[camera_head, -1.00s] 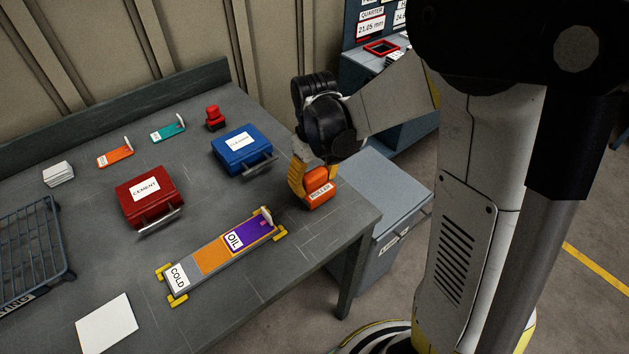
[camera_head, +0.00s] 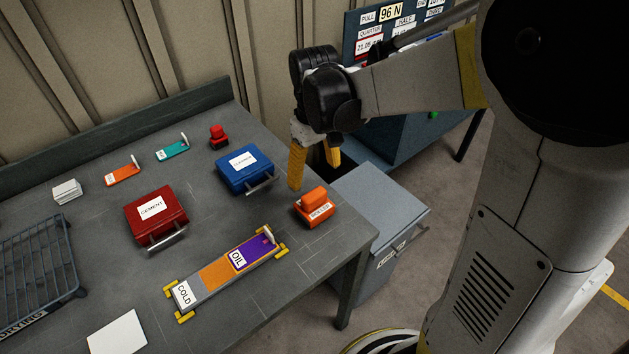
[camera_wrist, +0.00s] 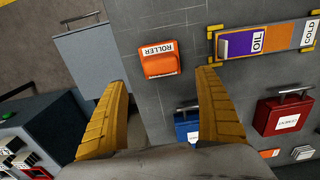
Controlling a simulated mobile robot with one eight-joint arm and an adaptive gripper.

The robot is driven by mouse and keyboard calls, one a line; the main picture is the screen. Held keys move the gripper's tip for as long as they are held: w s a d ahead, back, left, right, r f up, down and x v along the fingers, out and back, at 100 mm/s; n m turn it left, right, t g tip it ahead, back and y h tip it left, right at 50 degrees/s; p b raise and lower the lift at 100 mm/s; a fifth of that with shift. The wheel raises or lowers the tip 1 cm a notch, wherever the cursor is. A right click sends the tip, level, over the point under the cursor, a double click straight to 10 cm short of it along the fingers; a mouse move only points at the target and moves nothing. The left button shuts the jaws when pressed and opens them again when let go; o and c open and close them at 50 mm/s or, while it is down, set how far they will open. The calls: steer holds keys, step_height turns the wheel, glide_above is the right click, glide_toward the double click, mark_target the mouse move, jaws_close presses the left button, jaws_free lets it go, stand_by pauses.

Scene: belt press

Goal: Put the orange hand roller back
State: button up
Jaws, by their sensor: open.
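The orange hand roller (camera_head: 315,207), with a white ROLLER label, stands on the grey table near its right end. It also shows in the wrist view (camera_wrist: 160,63), ahead of the fingers and apart from them. My gripper (camera_head: 315,172) is open and empty, above and just behind the roller. In the wrist view its two yellow fingers (camera_wrist: 160,112) are spread wide with nothing between them. Whether a marked place lies under the roller cannot be seen.
A blue CLEANER case (camera_head: 243,170) and a red CEMENT case (camera_head: 156,218) stand to the left. A strip with OIL and COLD labels (camera_head: 215,272) lies in front, held by yellow clamps. A grey bin (camera_head: 385,210) stands beyond the table's right edge.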

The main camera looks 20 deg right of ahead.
steer(key=shift+r, duration=0.9)
steer(key=s+r+m+t, duration=0.3)
steer(key=s+r+t, duration=0.3)
steer(key=s, duration=0.6)
steer(key=shift+s+r+m+t, duration=0.2)
steer(key=shift+s+m+t, duration=0.15)
steer(key=shift+t, duration=0.25)
